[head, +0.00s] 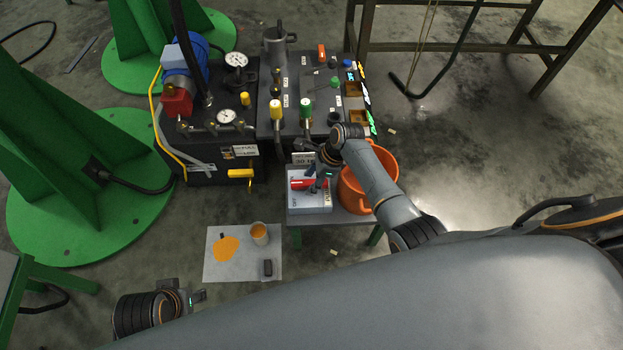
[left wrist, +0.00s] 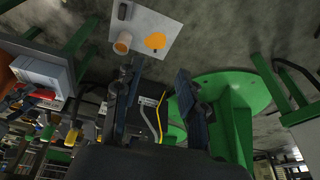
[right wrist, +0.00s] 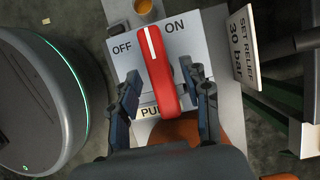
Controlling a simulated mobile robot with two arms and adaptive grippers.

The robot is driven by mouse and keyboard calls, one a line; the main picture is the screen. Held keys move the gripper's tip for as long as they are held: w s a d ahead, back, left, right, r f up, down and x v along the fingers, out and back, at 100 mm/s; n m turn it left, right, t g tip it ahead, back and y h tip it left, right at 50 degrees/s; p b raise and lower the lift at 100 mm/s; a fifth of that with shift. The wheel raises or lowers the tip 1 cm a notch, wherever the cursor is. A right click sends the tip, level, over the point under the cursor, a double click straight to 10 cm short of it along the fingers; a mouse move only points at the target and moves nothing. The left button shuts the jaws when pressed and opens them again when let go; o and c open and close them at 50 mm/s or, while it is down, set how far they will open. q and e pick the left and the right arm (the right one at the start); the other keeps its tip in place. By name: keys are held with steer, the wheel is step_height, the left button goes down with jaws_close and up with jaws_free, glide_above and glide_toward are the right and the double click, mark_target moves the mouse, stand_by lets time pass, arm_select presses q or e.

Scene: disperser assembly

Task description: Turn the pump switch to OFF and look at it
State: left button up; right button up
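The pump switch is a red handle (right wrist: 165,85) with a white line, on a grey-white box (right wrist: 196,50). In the right wrist view its line end lies between the words OFF and ON; the word PUMP is partly hidden. In the head view the red handle (head: 300,184) shows on top of the box (head: 312,204) on a small green-legged table. My right gripper (right wrist: 166,92) is open, with one finger on each side of the handle and gaps showing; contact cannot be told. My left gripper (left wrist: 157,88) is open and empty, low at the left in the head view (head: 200,297).
An orange bucket (head: 382,188) stands right beside the box, close to my right arm. A "SET RELIEF 30 bar" sign (right wrist: 240,45) is next to the box. The dark pump unit (head: 205,160) with gauges and valves is behind. A paper (head: 222,268) with a cup lies on the floor.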

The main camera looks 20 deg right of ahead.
jaws_close()
